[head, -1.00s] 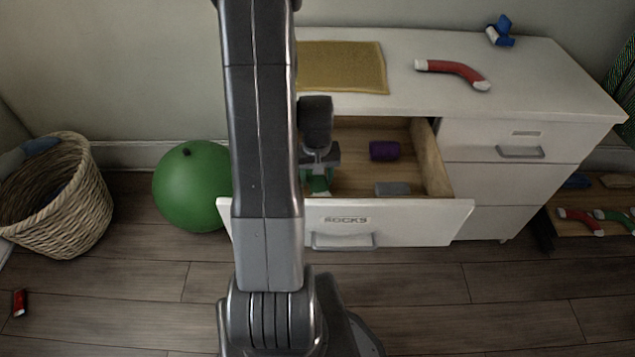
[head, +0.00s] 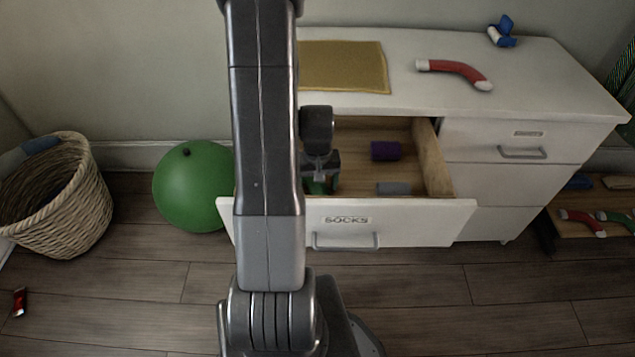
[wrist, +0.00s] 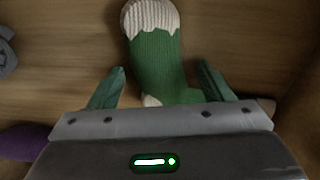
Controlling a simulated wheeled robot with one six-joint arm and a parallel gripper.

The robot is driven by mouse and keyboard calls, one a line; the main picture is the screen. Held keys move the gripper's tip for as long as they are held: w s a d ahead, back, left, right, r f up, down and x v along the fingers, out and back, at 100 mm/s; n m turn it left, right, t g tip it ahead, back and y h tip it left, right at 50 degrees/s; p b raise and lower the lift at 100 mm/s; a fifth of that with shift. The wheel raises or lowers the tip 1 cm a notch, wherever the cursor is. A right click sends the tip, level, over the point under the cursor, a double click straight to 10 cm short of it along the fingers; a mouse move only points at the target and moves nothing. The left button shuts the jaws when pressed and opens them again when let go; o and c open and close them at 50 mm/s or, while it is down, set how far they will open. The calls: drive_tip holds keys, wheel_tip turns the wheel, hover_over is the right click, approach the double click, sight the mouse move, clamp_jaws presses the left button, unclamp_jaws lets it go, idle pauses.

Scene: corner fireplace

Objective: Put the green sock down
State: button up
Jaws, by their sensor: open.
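The green sock (wrist: 155,62) with a white cuff lies on the wooden floor of the open drawer labelled SOCKS (head: 420,222). In the wrist view my gripper (wrist: 162,78) is open, with one finger on each side of the sock and apart from it. In the head view my gripper (head: 320,185) is down inside the drawer at its left part, and only a little green shows there; my arm hides the drawer's left side.
A purple rolled item (head: 385,151) and a grey item (head: 393,188) lie in the drawer to the right. The white dresser top holds a yellow cloth (head: 345,67) and a red sock (head: 455,73). A green ball (head: 192,187) and a wicker basket (head: 62,205) stand at left.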

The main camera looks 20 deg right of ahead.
wheel_tip(320, 180, up, 12)
drive_tip(key=p, duration=0.2)
drive_tip(key=shift+r, duration=0.15)
